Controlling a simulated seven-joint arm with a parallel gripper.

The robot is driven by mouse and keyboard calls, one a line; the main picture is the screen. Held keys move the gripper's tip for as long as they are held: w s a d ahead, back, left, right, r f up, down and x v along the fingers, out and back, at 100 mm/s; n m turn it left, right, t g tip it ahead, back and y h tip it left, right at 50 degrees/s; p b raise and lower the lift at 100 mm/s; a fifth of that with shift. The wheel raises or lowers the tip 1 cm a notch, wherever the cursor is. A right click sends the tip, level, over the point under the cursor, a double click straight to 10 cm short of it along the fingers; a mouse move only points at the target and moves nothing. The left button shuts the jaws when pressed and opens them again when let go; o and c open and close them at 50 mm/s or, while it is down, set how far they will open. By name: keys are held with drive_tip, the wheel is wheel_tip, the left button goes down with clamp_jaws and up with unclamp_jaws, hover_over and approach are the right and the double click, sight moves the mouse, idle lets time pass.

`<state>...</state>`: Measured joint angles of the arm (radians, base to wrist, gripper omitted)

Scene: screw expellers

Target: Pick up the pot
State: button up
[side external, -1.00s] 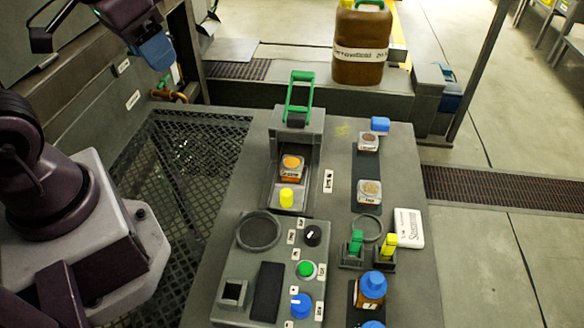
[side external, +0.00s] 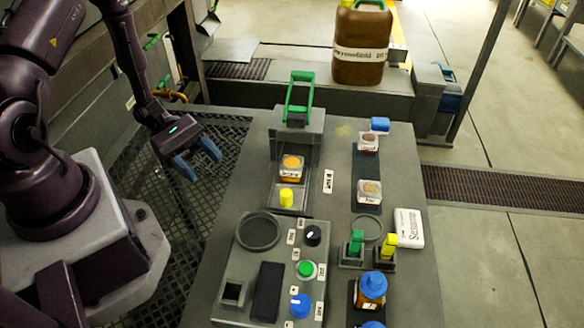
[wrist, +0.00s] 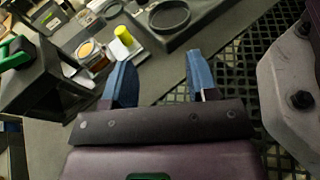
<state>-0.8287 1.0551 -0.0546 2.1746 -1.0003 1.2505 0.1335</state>
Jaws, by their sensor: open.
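A small clear pot with orange contents and a label (side external: 291,168) sits in the bay of the grey machine (side external: 313,125), behind a yellow knob (side external: 286,197). It also shows in the wrist view (wrist: 90,50). Two similar pots with brownish contents, one farther (side external: 368,142) and one nearer (side external: 369,191), stand on a dark strip at the right of the bench. I cannot tell which pot is meant. My gripper (side external: 198,162) is open and empty, with blue fingers, left of the machine and over the mesh floor. In the wrist view the open fingers (wrist: 158,66) have nothing between them.
A green handle (side external: 300,94) stands up on the machine. A panel with a round ring (side external: 258,231), knobs and a green button (side external: 306,269) lies in front. Green and yellow clips, a white box (side external: 409,228) and a blue-capped bottle (side external: 371,289) stand at the right.

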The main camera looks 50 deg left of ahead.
sight(283, 161)
drive_tip(key=f+n+t, duration=0.1)
drive_tip(key=w+f+n+t, duration=0.1)
drive_tip(key=n+t, duration=0.1)
drive_tip(key=w+f+n+t, duration=0.1)
drive_tip(key=n+t, duration=0.1)
drive_tip(key=shift+a+f, duration=0.2)
drive_tip(key=shift+f, duration=0.15)
drive_tip(key=w+a+n+t+y, duration=0.1)
drive_tip(key=t, duration=0.1)
drive_tip(key=w+a+n+t+y, duration=0.1)
drive_tip(key=w+t, duration=0.1)
drive_tip(key=shift+w+a+f, duration=0.2)
drive_tip(key=shift+w+r+t, duration=0.1)
drive_tip(key=shift+w+t, duration=0.2)
drive_tip(key=x, duration=1.2)
drive_tip(key=shift+w+d+f, duration=0.15)
drive_tip(key=shift+d+f, duration=0.1)
drive_tip(key=shift+d, duration=0.05)
drive_tip(key=c, duration=0.7)
drive_tip(key=shift+r, duration=0.1)
